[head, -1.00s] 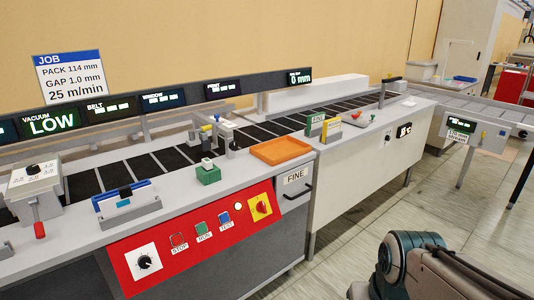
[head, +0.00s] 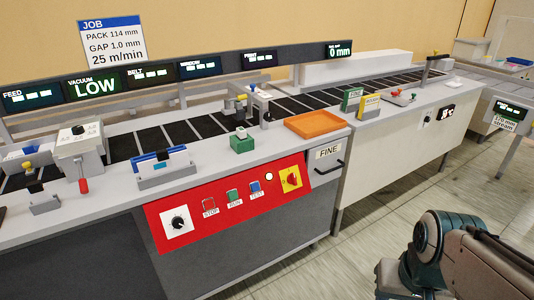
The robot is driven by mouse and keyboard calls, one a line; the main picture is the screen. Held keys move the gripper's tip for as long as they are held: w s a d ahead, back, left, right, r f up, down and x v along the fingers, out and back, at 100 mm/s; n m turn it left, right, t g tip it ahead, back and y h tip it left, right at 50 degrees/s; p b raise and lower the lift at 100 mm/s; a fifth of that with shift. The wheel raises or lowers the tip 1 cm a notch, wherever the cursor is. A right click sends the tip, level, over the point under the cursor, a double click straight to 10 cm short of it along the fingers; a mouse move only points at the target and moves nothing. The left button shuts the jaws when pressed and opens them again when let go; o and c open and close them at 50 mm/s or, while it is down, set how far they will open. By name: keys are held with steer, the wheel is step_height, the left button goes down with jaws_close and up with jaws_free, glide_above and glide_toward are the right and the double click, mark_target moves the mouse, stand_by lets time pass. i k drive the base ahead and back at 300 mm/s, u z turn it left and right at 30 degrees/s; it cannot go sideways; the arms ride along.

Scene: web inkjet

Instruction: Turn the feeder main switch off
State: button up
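The feeder's red control panel (head: 235,199) is on the front of the grey machine in the head view. A red rotary switch on a yellow plate (head: 291,179), which looks like the main switch, is at the panel's right end. Its exact handle angle is too small to tell. A lit white lamp (head: 269,176) is just left of it. Stop, run and test buttons (head: 233,196) and a black knob on a white plate (head: 178,222) are further left. My arm shows at the lower right, apart from the panel. My gripper is not in view.
An orange tray (head: 316,125) sits on the worktop above the switch. A drawer marked FINE with a black handle (head: 329,166) sticks out to the right of the panel. The display bar (head: 200,70) runs along the back. Free floor (head: 375,220) lies in front of the machine.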

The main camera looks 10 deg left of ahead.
mark_target(291, 179)
steer(key=k, duration=1.25)
steer(key=u, duration=0.65)
steer(key=i, duration=1.5)
steer(key=z, duration=0.6)
steer(key=i, duration=0.4)
steer(key=z, duration=0.3)
